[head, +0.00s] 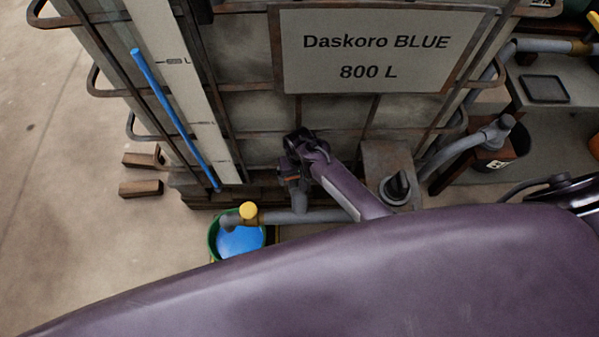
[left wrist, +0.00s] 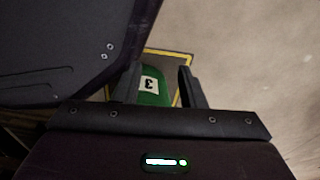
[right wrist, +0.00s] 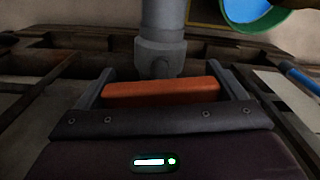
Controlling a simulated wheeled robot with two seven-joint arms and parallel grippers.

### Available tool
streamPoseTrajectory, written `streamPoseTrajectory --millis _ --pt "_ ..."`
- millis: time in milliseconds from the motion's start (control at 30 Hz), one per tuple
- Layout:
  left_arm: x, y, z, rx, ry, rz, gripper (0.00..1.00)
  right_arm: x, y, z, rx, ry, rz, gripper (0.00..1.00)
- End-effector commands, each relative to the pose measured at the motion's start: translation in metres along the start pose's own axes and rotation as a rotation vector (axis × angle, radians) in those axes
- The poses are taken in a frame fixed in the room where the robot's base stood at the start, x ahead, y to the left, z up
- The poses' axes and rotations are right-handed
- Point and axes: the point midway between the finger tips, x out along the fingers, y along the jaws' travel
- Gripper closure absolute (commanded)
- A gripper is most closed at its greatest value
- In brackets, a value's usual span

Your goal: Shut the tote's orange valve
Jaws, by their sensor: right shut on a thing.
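The tote (head: 250,150) is a caged tank with a "Daskoro BLUE 800 L" plate, standing in the middle of the head view. Its orange valve handle (right wrist: 160,93) shows in the right wrist view, lying across the line of the grey pipe (right wrist: 160,45). My right gripper (right wrist: 163,88) is shut on this handle, one finger at each end. In the head view the right gripper (head: 294,165) is at the tote's low front and hides most of the valve. My left gripper (left wrist: 158,85) is open and empty, above a green object marked 3 (left wrist: 155,88).
Wooden blocks (head: 140,188) lie on the floor at left. The floor further left is clear.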

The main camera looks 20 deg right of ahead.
Motion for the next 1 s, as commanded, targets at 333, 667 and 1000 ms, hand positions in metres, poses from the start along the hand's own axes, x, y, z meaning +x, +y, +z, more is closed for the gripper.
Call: streamPoseTrajectory --millis 333,667,1000 --pt "-0.001 0.001 0.028 0.004 -0.010 0.001 0.64 -0.001 0.000 -0.001 0.195 0.002 0.000 0.32" --pt "0.000 0.001 0.027 0.004 -0.010 0.001 0.64 -0.001 0.000 -0.001 0.193 0.002 0.000 0.00" --pt "-0.005 0.000 0.040 0.006 -0.015 0.001 0.64 -0.023 0.000 -0.001 0.191 0.004 0.000 0.00"
